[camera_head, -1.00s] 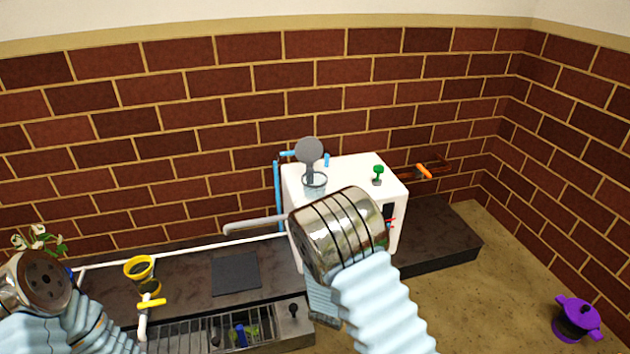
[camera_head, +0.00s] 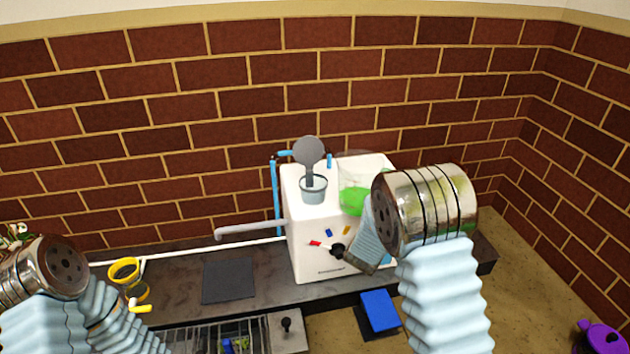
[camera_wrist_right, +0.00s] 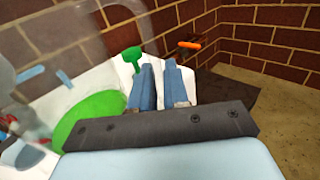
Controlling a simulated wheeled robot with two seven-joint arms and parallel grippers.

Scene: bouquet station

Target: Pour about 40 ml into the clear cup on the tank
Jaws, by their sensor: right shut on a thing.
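The clear cup (camera_head: 313,190), with a dark rim, stands on top of the white tank (camera_head: 312,245). A grey disc on a stem rises at the cup; I cannot tell whether it is in or behind it. A clear vessel (camera_head: 352,174) with green liquid (camera_head: 353,201) is right of the cup, over the tank, apart from it. The vessel fills the left of the right wrist view, with its green liquid (camera_wrist_right: 92,112). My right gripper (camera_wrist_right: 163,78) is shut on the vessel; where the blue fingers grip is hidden. My left arm is at far left; its fingers do not show.
A green knob (camera_wrist_right: 131,57) and an orange handle (camera_wrist_right: 190,45) lie beyond my right fingers. A grey spout (camera_head: 250,229) juts left from the tank. A yellow-rimmed item (camera_head: 125,270), dark mat (camera_head: 229,280) and grating occupy the counter. A purple pot (camera_head: 605,338) is far right.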

